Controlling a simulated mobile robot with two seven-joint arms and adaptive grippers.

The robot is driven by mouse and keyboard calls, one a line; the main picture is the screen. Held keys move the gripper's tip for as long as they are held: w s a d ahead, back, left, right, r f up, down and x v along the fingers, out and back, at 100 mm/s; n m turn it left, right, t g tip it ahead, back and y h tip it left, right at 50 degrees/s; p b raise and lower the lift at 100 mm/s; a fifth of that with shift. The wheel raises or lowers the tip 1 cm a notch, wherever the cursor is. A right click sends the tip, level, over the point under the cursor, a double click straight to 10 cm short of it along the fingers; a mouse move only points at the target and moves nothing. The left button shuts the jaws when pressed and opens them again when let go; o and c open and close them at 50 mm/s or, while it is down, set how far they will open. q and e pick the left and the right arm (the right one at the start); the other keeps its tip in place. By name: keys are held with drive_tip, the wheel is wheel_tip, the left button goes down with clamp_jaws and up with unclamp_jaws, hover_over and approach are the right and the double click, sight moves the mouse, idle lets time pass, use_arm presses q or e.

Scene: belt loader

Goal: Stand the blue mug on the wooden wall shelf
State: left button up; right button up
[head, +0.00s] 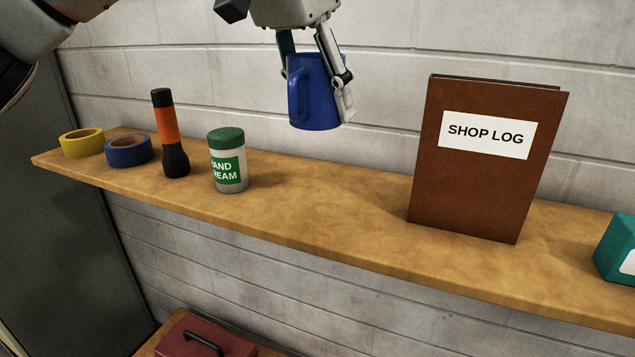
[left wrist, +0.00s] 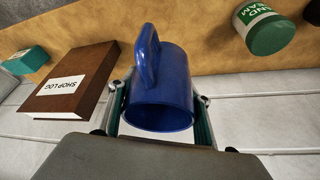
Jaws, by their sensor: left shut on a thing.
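The blue mug (head: 318,98) hangs in the air above the wooden wall shelf (head: 330,205), in the gap between the hand cream jar and the shop log. My left gripper (head: 318,85) comes from above and is shut on the mug, with a finger on either side. The mug is roughly upright, and its handle faces left in the head view. In the left wrist view the mug (left wrist: 162,90) sits between the fingers, with the shelf (left wrist: 100,20) beyond it. My right gripper is not in view.
The hand cream jar (head: 228,160), orange-black flashlight (head: 168,132), blue tape (head: 128,150) and yellow tape (head: 82,143) stand at the left of the shelf. The brown shop log (head: 485,180) and a teal box (head: 617,248) are at the right. The shelf between jar and log is bare.

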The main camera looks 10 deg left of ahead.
sight(297, 125)
use_arm(q)
wheel_tip(297, 125, down, 14)
drive_tip(key=shift+w+r, duration=0.1)
drive_tip(key=shift+r, duration=0.05)
idle(0.3)
drive_tip(key=o, duration=1.3)
drive_tip(key=shift+f, duration=0.2)
drive_tip(key=shift+o, duration=0.2)
drive_tip(key=shift+r, duration=0.15)
drive_tip(key=shift+r, duration=0.3)
drive_tip(key=v, duration=1.1)
drive_tip(key=shift+r, duration=0.2)
